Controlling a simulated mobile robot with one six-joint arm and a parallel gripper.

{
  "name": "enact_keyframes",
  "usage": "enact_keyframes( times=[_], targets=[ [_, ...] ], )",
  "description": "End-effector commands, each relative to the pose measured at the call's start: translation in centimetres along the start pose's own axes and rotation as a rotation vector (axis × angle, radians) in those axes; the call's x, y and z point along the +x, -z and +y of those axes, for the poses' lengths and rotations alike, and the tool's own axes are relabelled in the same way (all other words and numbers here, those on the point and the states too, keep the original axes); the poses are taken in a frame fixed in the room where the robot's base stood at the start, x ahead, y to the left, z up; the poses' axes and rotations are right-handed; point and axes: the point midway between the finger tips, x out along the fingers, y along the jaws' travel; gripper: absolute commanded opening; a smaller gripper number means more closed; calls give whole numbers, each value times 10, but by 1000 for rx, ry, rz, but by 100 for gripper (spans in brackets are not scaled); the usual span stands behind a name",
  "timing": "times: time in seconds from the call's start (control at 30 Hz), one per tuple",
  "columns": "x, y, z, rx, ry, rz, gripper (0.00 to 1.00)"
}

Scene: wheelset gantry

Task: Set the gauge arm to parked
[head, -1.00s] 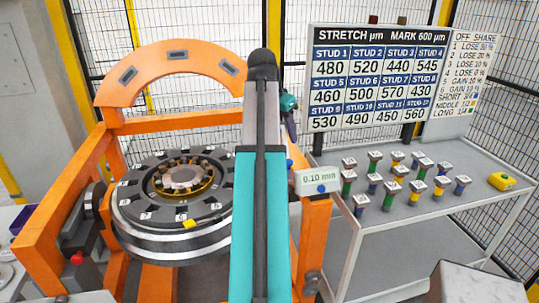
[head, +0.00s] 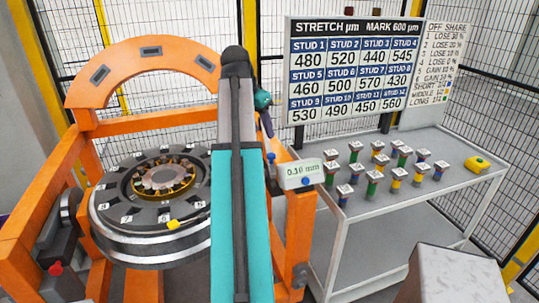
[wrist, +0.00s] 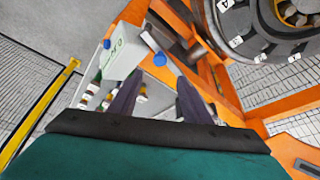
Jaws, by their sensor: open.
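The gauge is a white box reading 0.10 mm (head: 300,173), with blue knobs, at the orange frame's right post. In the wrist view the box (wrist: 120,60) is at upper left, with a blue knob (wrist: 159,59) just beyond the fingertips. I cannot clearly make out the gauge arm itself or its setting. My gripper (wrist: 158,88) is open, its two dark fingers apart with nothing held between them. In the head view my gripper (head: 267,128) is partly hidden behind my arm, above and left of the box.
An orange gantry (head: 140,53) holds the dark wheelset disc (head: 120,215) at left. Mesh fencing closes the back.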

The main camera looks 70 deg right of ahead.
Motion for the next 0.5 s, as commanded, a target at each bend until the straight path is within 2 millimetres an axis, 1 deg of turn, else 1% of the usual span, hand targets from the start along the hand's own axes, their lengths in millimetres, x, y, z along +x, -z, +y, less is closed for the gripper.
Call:
enact_keyframes(
  times=[0.03, 0.5],
  targets=[
    [8, -1, 0, 0, 0, 0, 44],
    [52, -2, 0, 0, -1, -1, 44]
  ],
)
